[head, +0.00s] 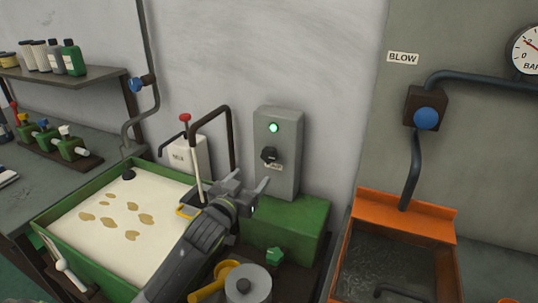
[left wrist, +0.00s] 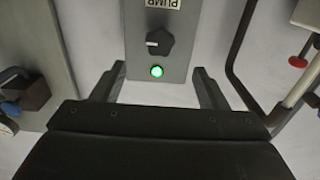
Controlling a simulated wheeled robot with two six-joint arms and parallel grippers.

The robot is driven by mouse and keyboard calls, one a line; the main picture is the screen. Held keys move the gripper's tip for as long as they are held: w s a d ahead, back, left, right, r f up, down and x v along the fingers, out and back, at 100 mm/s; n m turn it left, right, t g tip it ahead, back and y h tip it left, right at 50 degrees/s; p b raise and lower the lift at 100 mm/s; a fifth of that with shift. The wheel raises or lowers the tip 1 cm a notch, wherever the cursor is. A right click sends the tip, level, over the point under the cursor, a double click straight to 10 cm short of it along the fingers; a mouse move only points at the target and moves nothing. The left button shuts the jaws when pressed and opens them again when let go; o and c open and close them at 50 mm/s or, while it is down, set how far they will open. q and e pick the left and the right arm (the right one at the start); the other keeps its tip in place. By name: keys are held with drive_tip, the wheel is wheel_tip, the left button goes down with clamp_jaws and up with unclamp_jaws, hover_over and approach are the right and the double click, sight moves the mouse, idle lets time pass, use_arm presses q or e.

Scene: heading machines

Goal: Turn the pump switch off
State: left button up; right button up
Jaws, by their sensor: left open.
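The pump switch is a black rotary knob (head: 269,155) on a grey control box (head: 286,150), beside a small label. It also shows in the left wrist view (left wrist: 164,44), where the picture is upside down, the label reads PUMP, and the knob's white mark points left. A green lamp (head: 273,128) on the box is lit; it shows in the left wrist view too (left wrist: 156,72). My left gripper (head: 252,178) is open and empty, in front of and below the knob, apart from it. My right gripper is not in view.
A green-rimmed tank (head: 85,186) of pale liquid with brown patches is at left. A white container (head: 188,157) and bent dark pipe (head: 231,135) stand left of the box. A blue BLOW valve (head: 426,119) and orange tank (head: 405,211) are at right.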

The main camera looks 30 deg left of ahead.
sight(268, 158)
use_arm(q)
drive_tip(key=w, duration=0.3)
drive_tip(key=w+p, duration=0.1)
drive_tip(key=w, duration=0.7)
drive_tip(key=shift+w+a+f, duration=0.1)
drive_tip(key=shift+a, duration=0.2)
drive_tip(key=shift+w, duration=0.85)
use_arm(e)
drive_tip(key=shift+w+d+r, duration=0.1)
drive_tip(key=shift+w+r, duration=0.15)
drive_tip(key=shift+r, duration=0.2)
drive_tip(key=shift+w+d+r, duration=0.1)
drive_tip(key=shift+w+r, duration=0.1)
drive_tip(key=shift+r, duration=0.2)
use_arm(q)
drive_tip(key=shift+c, duration=0.2)
drive_tip(key=c, duration=0.9)
